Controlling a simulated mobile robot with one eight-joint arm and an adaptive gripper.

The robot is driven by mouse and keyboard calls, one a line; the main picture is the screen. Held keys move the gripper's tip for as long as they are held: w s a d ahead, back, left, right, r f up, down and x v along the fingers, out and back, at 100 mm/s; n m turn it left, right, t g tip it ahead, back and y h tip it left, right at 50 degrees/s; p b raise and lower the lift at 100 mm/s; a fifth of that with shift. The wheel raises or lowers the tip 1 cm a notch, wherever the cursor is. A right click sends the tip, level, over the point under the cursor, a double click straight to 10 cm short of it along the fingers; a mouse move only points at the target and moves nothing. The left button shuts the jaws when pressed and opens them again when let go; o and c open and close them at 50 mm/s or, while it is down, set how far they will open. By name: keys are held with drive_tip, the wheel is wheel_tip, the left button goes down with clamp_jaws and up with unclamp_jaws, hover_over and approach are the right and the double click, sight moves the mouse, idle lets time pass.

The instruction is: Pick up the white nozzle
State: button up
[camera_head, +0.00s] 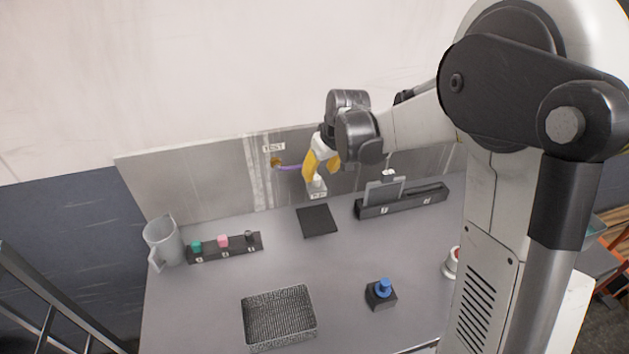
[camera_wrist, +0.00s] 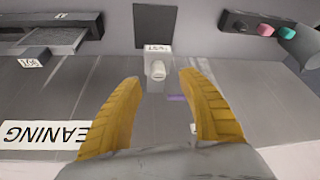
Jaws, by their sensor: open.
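The white nozzle (camera_wrist: 158,70) shows in the wrist view, centred between and beyond my fingertips, on a small white labelled block (camera_wrist: 157,51). In the head view the nozzle (camera_head: 316,182) is just below my yellow fingers, near the back panel. My gripper (camera_head: 322,166) is open and empty. It also shows in the wrist view (camera_wrist: 160,80), with a finger on each side of the nozzle's line. I cannot tell the exact gap between fingertips and nozzle.
A purple hose (camera_head: 290,168) runs from the panel behind. A black mat (camera_head: 317,220) lies in front. A dark rack (camera_head: 402,203) stands right, a small-parts holder (camera_head: 225,248) and a grey jug (camera_head: 163,242) left. A mesh basket (camera_head: 279,317) and blue-knobbed block (camera_head: 381,296) stand in front.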

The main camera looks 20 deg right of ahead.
sight(317, 178)
drive_tip(key=x, duration=0.4)
drive_tip(key=b+x, duration=0.1)
drive_tip(key=x, duration=0.1)
drive_tip(key=shift+w+d, duration=0.15)
drive_tip(key=shift+w, duration=0.15)
drive_tip(key=shift+r, duration=0.1)
clamp_jaws()
